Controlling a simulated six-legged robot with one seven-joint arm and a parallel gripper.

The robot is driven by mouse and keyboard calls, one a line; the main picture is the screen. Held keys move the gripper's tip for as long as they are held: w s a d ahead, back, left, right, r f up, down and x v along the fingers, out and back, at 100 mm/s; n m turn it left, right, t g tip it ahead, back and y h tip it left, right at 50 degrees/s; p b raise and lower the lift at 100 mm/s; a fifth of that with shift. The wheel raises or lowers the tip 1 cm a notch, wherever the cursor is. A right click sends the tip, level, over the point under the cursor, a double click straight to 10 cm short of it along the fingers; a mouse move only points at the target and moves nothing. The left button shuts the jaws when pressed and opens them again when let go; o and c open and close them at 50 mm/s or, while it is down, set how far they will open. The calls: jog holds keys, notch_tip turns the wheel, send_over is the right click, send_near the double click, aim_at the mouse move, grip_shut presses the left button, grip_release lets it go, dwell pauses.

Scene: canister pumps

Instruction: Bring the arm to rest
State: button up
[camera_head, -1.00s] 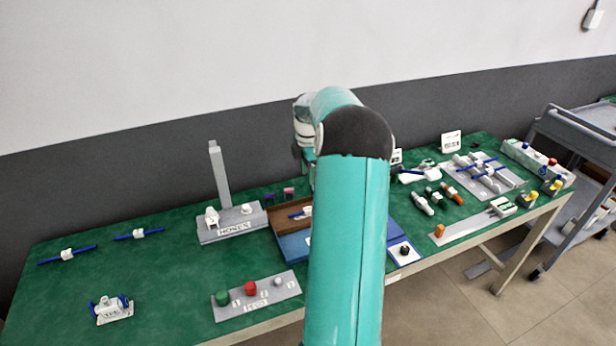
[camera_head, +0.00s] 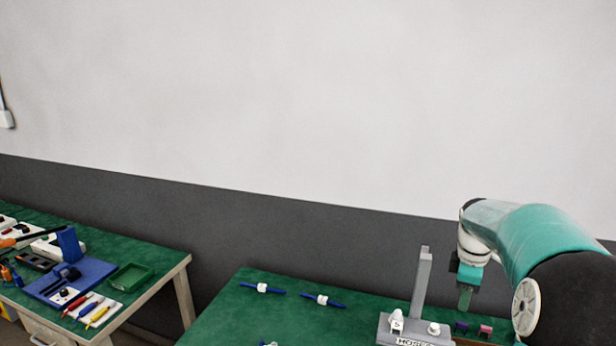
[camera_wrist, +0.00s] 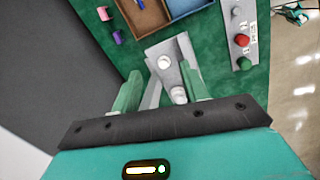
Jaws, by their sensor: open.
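My gripper (camera_head: 466,298) hangs fingers-down at the lower right of the head view, at the end of my teal arm. In the wrist view its two green fingers (camera_wrist: 162,88) are spread apart with nothing held between them. The grey stand with a tall post (camera_head: 420,290) is just left of the gripper in the head view. In the wrist view the stand (camera_wrist: 184,53) shows beyond and between the fingers, with white knobs on it. I cannot tell the exact gap between fingers and stand.
The green table (camera_head: 245,325) holds blue rods with white fittings (camera_head: 322,300). A second green-topped table (camera_head: 165,250) at left carries tools and a green tray (camera_head: 131,277). A floor gap separates them. The wrist view shows a button panel (camera_wrist: 242,20) and a brown tray (camera_wrist: 150,17).

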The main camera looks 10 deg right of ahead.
jog(key=s+a+r+m+t, duration=0.1)
jog(key=s+a+r+m, duration=0.15)
jog(key=a, duration=0.75)
jog(key=s+a+r+m+t, duration=0.1)
jog(key=s+a+r, duration=0.25)
jog(key=a, duration=0.55)
jog(key=s+a+m+t+y, duration=0.1)
jog(key=s+a+m+t, duration=0.2)
jog(key=s+a, duration=0.9)
jog(key=a+f+m, duration=0.1)
jog(key=a+m, duration=0.1)
jog(key=m, duration=0.1)
